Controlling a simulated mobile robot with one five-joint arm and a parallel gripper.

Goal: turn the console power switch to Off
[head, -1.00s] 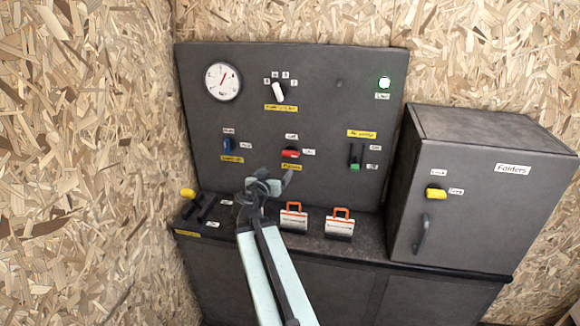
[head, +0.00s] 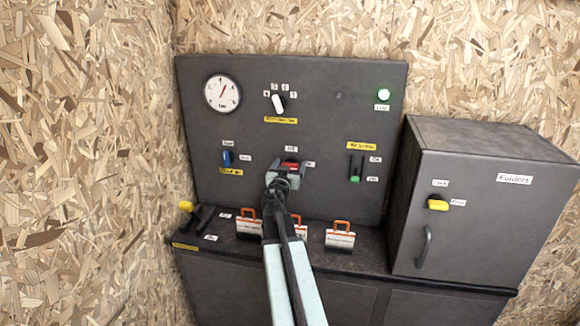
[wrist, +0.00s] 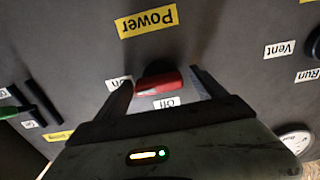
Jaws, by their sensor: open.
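The red power switch (head: 291,162) is on the dark console panel, at its lower middle. In the wrist view the red handle (wrist: 157,83) lies roughly sideways, with the yellow "Power" label (wrist: 148,21) above it. The white "Off" label (wrist: 167,102) is just below the handle there; the "On" label (wrist: 119,82) is at its left, partly covered by a finger. In the head view the handle lies level, toward the label at its right. My gripper (head: 287,168) is open, with one finger on each side of the handle; contact cannot be told.
A blue switch (head: 228,157), a white selector (head: 278,102) and a green-tipped switch (head: 356,172) share the panel. A grey cabinet (head: 480,225) stands at the right, a yellow-knobbed lever (head: 186,207) at the left.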

